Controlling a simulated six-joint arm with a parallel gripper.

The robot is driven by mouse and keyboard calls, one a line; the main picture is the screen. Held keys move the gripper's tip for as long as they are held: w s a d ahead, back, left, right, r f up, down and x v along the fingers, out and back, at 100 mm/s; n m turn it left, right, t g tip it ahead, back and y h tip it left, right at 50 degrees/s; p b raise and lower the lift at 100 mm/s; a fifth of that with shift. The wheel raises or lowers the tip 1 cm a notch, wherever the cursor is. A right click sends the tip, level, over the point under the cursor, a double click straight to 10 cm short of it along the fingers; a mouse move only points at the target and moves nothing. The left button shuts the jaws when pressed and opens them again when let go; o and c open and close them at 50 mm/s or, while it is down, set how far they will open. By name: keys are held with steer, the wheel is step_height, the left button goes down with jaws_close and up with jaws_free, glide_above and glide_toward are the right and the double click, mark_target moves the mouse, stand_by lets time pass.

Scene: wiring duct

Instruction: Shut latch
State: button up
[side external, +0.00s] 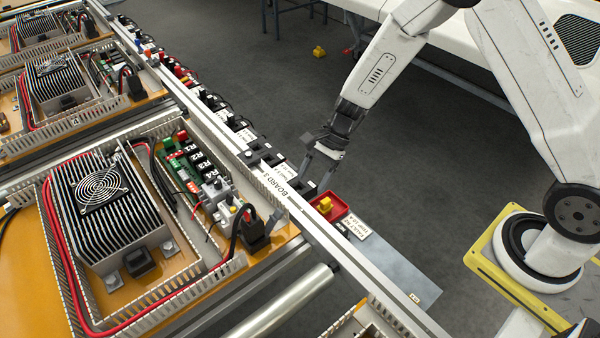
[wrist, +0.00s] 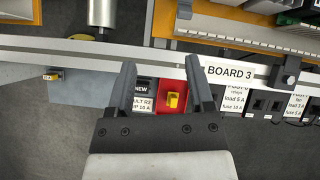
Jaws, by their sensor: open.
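A black connector (side external: 254,235) with a cable stands at the right-hand corner of the nearest board. A grey upright lever-like piece, which may be the latch (side external: 273,219), leans beside it; I cannot tell how far it is open. My gripper (side external: 316,176) is open and empty, fingers pointing down, above the parts strip beyond the rail and away from the connector. In the wrist view my gripper (wrist: 161,75) has its two fingers apart, with the rail between and beyond them. The connector and the latch are not clear in the wrist view.
A yellow part (side external: 325,205) sits in a red tray (side external: 337,211) beside the rail (side external: 312,222). A "BOARD 3" label (wrist: 231,74) is on the rail. Several black parts with white labels line the strip. A finned heat sink (side external: 103,205) and slotted ducts fill the board.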

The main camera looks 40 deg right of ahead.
mark_target(280, 210)
steer(key=shift+w+a+f+m+t+y, duration=0.15)
steer(key=shift+w+a+f+m+y, duration=0.35)
steer(key=shift+w+f+m, duration=0.25)
steer(key=shift+w+a+f+m+t+y, duration=0.15)
steer(key=shift+w+a+f+m+y, duration=0.3)
steer(key=shift+w+f+m, duration=0.3)
steer(key=shift+a, duration=0.1)
steer(key=shift+x, duration=3.8)
steer(key=shift+f, duration=0.1)
jaws_close()
